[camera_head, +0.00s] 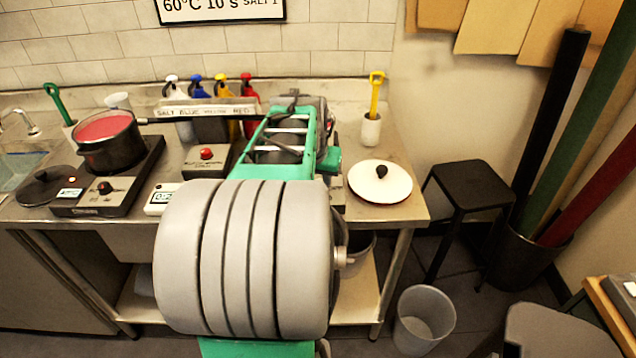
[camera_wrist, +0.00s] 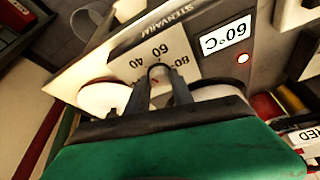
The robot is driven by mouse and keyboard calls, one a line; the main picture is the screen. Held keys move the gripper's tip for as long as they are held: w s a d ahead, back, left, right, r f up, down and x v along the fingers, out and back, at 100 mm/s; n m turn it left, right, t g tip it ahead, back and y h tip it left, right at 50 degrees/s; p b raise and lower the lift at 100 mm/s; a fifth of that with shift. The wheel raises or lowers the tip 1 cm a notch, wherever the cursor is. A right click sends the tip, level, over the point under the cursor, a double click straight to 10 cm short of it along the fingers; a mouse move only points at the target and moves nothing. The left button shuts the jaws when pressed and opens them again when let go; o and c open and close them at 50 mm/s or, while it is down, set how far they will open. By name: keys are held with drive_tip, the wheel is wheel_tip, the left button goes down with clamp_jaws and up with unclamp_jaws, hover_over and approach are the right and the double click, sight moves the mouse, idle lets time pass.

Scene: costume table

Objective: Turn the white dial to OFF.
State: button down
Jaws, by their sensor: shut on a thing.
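In the wrist view, a grey STENVARM unit (camera_wrist: 208,63) fills the upper middle, tilted in the picture. Its pale scale plate shows 40, 60 and 80. In the head view, my arm hides the dial and gripper tips.
On the steel table, a pot of red liquid (camera_head: 104,128) stands on a hotplate at left, its handle reaching right. A white lid (camera_head: 380,181) lies right of my arm. Several coloured bottles stand behind. A stool (camera_head: 468,183) and bin (camera_head: 424,317) occupy the floor at right.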

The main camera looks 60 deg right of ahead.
drive_tip(key=n+t, duration=0.1)
drive_tip(key=n, duration=0.2)
drive_tip(key=n+t+y, duration=0.1)
drive_tip(key=n, duration=0.2)
drive_tip(key=shift+s+d+r, duration=0.15)
drive_tip(key=shift+s+d, duration=0.05)
drive_tip(key=n+y, duration=0.1)
drive_tip(key=n, duration=0.2)
drive_tip(key=n+t+y+p, duration=0.1)
drive_tip(key=n, duration=0.2)
drive_tip(key=shift+d+t, duration=0.15)
drive_tip(key=shift+t, duration=0.15)
drive_tip(key=c, duration=1.3)
unclamp_jaws()
drive_tip(key=shift+w, duration=0.1)
drive_tip(key=shift+c, duration=0.2)
drive_tip(key=shift+o, duration=1.2)
drive_tip(key=v, duration=0.7)
drive_tip(key=shift+s+r+p, duration=0.25)
drive_tip(key=shift+p, duration=0.2)
